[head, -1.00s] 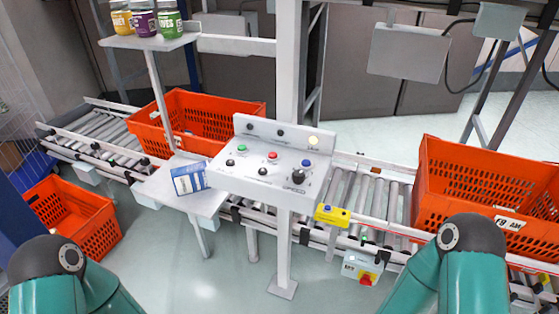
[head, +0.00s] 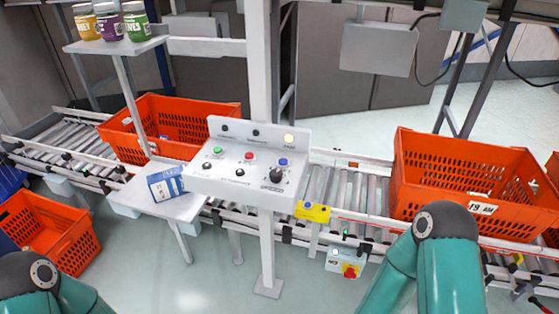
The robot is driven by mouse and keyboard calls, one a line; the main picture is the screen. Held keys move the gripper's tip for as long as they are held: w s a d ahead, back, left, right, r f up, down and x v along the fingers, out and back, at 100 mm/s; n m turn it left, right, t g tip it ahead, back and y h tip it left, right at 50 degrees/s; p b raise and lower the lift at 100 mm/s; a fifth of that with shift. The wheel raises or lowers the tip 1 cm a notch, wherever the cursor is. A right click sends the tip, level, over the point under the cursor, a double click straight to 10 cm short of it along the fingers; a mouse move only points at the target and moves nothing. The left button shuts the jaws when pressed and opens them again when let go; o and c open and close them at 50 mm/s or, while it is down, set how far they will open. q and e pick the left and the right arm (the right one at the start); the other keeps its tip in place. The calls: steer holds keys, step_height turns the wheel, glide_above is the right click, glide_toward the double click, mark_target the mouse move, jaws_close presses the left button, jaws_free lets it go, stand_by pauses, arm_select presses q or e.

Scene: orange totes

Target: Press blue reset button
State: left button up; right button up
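The blue button (head: 283,162) sits at the right of the top row on a white control panel (head: 228,178) on a post. A red button (head: 249,156) and a green button (head: 218,151) are left of it. A black knob (head: 276,175) is just below it. A lit yellowish lamp (head: 289,138) is on the raised back part of the panel. Only teal and dark arm links of mine show at the lower left and lower right. Neither gripper is in the picture, and nothing of mine touches the panel.
A roller conveyor (head: 330,190) runs behind the panel, with orange totes (head: 187,126) and (head: 470,170) on it. A side shelf (head: 160,203) holds a blue-white box (head: 167,184). Jars (head: 111,26) stand on an upper shelf. A yellow box (head: 312,211) is right of the panel.

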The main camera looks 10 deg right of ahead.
stand_by(0.4)
jaws_close()
stand_by(1.2)
